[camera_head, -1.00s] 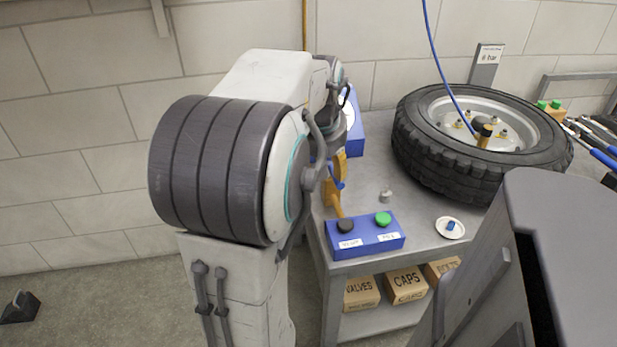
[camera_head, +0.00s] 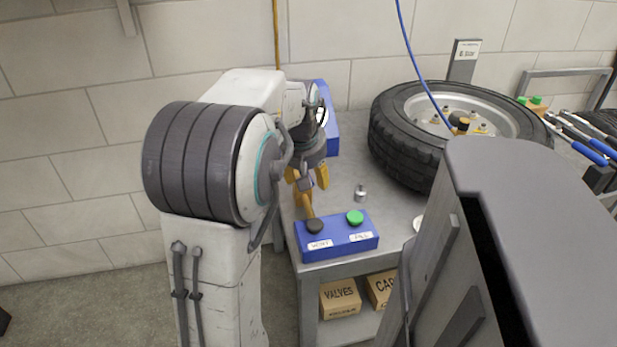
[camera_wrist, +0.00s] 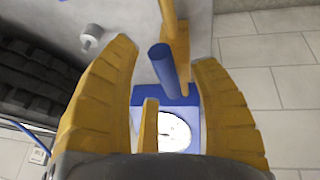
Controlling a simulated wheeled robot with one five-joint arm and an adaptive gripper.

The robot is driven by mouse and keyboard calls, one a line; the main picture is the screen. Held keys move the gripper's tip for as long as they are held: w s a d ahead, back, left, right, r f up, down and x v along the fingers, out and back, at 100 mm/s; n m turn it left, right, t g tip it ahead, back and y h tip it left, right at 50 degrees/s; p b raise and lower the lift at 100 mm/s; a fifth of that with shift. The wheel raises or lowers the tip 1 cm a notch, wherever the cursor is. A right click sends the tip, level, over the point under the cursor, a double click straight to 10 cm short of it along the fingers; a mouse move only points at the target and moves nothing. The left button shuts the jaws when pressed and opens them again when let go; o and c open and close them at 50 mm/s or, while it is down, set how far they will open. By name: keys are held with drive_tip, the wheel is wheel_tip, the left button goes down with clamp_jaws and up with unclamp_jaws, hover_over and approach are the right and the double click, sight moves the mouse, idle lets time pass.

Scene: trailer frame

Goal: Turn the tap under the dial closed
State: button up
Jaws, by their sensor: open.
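The tap's blue handle (camera_wrist: 163,68) is a straight rod beside a yellow pipe (camera_wrist: 176,35) in the wrist view. The white dial (camera_wrist: 176,132) on its blue housing (camera_wrist: 195,108) lies beyond, partly hidden by a yellow finger; the housing also shows in the head view (camera_head: 332,132), behind my gripper. My gripper (camera_head: 308,186) points down at the bench's left end, its yellow fingers open. In the wrist view the fingers stand either side of the handle, with gaps showing. Whether any finger touches it, I cannot tell.
A blue button box (camera_head: 337,240) with a black and a green button stands at the bench's front edge, close to my gripper. A small metal cap (camera_head: 361,194) lies beside it. A large tyre (camera_head: 392,145) fills the middle. Cardboard boxes (camera_head: 340,298) sit on the shelf below.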

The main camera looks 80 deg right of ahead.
drive_tip(key=shift+d+f, duration=0.2)
drive_tip(key=shift+f, duration=0.25)
clamp_jaws()
drive_tip(key=shift+w, duration=0.1)
idle(0.4)
